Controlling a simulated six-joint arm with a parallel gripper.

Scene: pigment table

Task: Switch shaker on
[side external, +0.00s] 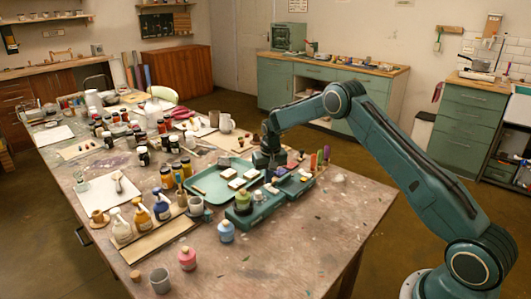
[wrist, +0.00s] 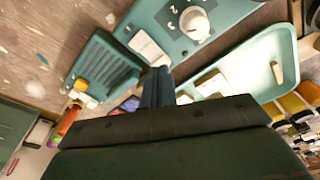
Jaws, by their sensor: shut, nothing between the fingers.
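My gripper (side external: 268,165) points down over the far side of the unit, near the tray. In the wrist view my gripper (wrist: 158,73) is shut and empty, its fingertips close to the white part.
A green tray (side external: 208,198) with pale blocks lies beside the unit. A slotted teal rack (wrist: 103,65) and colored upright tools (side external: 320,158) stand close to my gripper. Spray bottles (side external: 142,215) and jars crowd the left. The table's front right (side external: 330,225) is mostly clear.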

